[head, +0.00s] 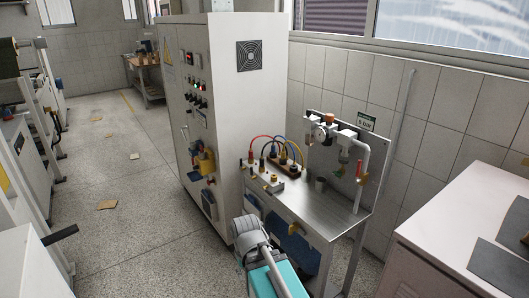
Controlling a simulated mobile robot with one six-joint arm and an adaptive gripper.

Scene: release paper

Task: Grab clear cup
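A small, greyish, see-through-looking cup (320,184) stands upright on the metal bench (328,204), right of the block with coloured cables. It is small in the head view, so I cannot tell whether it holds anything. My arm shows at the bottom centre, in front of and below the bench, with grey joints. I cannot make out my gripper's fingers, and nothing of mine touches the cup.
Pipes with a gauge (319,133) and a red-handled valve (359,171) rise behind and right of the cup. A cable block (286,165) is left of it. A tall white cabinet (259,110) stands left; a white counter (440,215) is at right.

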